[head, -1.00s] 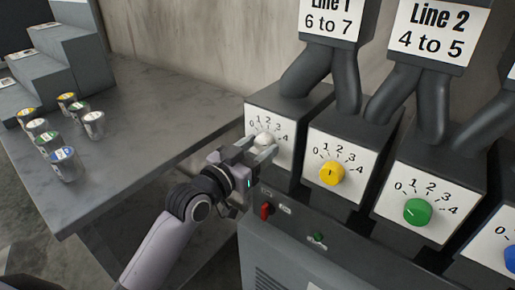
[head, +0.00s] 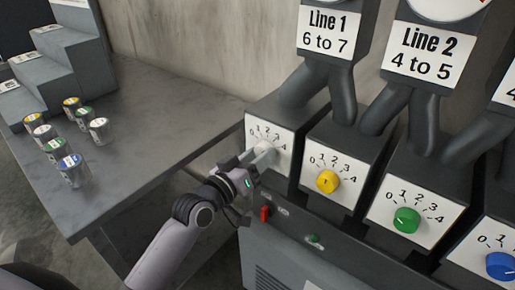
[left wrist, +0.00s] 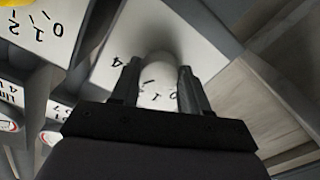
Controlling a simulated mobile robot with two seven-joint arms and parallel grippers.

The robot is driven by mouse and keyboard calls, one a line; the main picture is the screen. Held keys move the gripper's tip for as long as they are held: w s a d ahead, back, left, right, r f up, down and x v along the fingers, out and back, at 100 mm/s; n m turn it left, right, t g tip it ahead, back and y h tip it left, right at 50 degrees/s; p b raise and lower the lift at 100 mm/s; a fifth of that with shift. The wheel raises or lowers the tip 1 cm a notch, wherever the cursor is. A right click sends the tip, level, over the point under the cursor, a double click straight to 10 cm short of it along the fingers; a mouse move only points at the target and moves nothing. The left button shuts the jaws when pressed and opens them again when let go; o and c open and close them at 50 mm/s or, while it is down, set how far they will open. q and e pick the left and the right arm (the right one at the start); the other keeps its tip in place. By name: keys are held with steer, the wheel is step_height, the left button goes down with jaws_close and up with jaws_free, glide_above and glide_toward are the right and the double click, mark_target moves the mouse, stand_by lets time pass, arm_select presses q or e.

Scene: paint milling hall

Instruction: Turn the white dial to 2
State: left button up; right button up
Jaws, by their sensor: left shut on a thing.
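The white dial (head: 266,147) is on the leftmost panel (head: 285,156), whose scale runs from 0 to 4. My left gripper (head: 261,154) reaches it from the lower left and is shut on it. In the left wrist view the white dial (left wrist: 157,68) sits between the two fingers of my left gripper (left wrist: 159,82). The 0, 1 and 4 show around it there; the rest of its scale is covered. I cannot tell which number the dial points at. My right gripper is not in view.
To the right are a yellow dial (head: 327,181), a green dial (head: 406,220) and a blue dial (head: 500,266) on similar panels. A red switch (head: 265,213) is just below my left gripper. A grey table (head: 150,150) at left bears several small cans.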

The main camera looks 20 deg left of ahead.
arm_select(q)
steer(key=shift+r+n+p, duration=0.15)
steer(key=shift+n+p, duration=1.4)
steer(key=shift+n, duration=1.85)
steer(key=o, duration=1.1)
steer(key=shift+c, duration=0.2)
steer(key=shift+s, duration=0.1)
steer(key=v, duration=0.7)
